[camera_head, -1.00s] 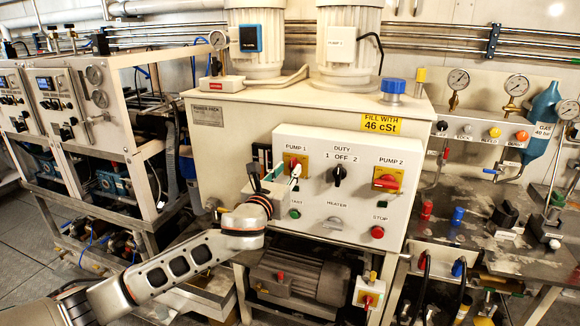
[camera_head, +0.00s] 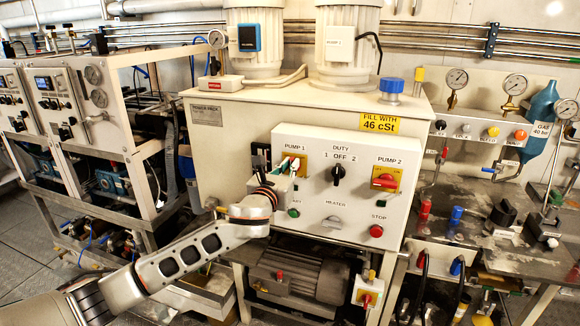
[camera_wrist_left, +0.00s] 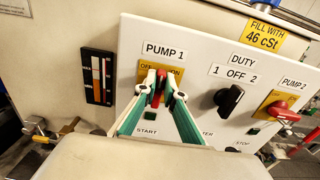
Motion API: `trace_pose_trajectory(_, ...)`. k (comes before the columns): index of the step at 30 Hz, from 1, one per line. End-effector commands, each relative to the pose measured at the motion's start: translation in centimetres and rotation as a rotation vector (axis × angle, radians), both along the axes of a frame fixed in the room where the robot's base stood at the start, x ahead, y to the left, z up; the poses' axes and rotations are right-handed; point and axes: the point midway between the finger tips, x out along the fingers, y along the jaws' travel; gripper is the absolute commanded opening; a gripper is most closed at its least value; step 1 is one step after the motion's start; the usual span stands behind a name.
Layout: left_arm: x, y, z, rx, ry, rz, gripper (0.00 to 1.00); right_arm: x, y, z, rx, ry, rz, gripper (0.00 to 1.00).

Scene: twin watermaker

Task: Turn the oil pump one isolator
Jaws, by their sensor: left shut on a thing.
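The pump 1 isolator is a red handle on a yellow plate (camera_head: 303,164) under the PUMP 1 label on the white control panel. In the left wrist view the red handle (camera_wrist_left: 161,82) stands roughly upright between my fingertips. My left gripper (camera_head: 292,167), with green and white fingers, is shut on the handle; the fingertips (camera_wrist_left: 160,94) sit on either side of it. The gripper hides most of the handle in the head view. My right gripper is not in view.
The panel (camera_head: 350,215) also carries the black duty switch (camera_head: 338,175), the pump 2 isolator (camera_head: 385,180), a green start button (camera_head: 293,213) and a red stop button (camera_head: 376,231). A level gauge (camera_wrist_left: 98,78) is left of the panel. A motor (camera_head: 300,277) sits below.

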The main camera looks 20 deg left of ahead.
Motion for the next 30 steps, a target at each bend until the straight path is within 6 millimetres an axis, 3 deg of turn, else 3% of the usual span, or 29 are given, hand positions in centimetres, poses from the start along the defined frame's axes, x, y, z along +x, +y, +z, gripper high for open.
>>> trace_pose_trajectory(11,0.0,0.2,0.0,-0.159,0.006,0.000,0.00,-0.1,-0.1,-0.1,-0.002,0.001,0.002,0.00)
trace_pose_trajectory(30,0.0,1.2,-0.6,-0.753,0.028,0.000,0.00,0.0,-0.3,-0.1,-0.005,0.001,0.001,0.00)
